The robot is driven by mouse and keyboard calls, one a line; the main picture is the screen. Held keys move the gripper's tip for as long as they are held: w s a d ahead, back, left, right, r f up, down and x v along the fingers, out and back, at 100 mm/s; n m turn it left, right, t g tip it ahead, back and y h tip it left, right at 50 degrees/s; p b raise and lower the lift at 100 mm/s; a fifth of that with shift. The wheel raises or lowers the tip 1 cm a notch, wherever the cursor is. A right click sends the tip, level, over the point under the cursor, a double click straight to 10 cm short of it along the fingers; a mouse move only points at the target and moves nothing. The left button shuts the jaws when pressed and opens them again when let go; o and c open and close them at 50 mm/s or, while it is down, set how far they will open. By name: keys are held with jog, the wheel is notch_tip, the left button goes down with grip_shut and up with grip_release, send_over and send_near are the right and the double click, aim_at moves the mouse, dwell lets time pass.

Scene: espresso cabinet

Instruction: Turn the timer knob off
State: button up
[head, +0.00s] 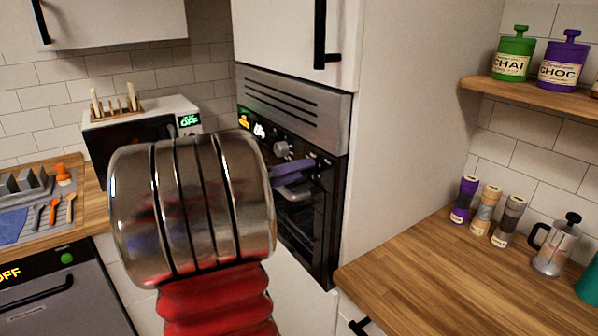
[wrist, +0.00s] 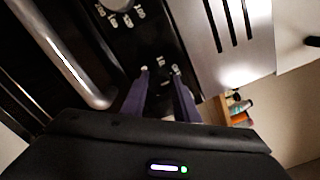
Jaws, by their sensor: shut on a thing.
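The timer knob (wrist: 160,103) is on the oven's black control panel, mostly hidden between my gripper's fingers. My gripper (wrist: 162,95) has two purple fingers, one on each side of the knob, and is shut on it. In the head view, the purple gripper (head: 291,171) reaches the right part of the panel and hides the knob. Small white marks show on the panel around the fingertips, too small to read, so I cannot tell the knob's setting.
Another silver knob (head: 283,149) sits left of my gripper; it also shows at the top of the wrist view (wrist: 117,4). The oven handle (wrist: 75,70) lies close to my fingers. A wooden counter (head: 440,255) with jars and a press stands right.

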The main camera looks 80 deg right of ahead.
jog(key=shift+f, duration=0.4)
jog(key=o, duration=1.1)
jog(key=shift+r, duration=0.2)
jog(key=shift+c, duration=0.2)
jog(key=v, duration=1.4)
jog(key=shift+d, duration=0.15)
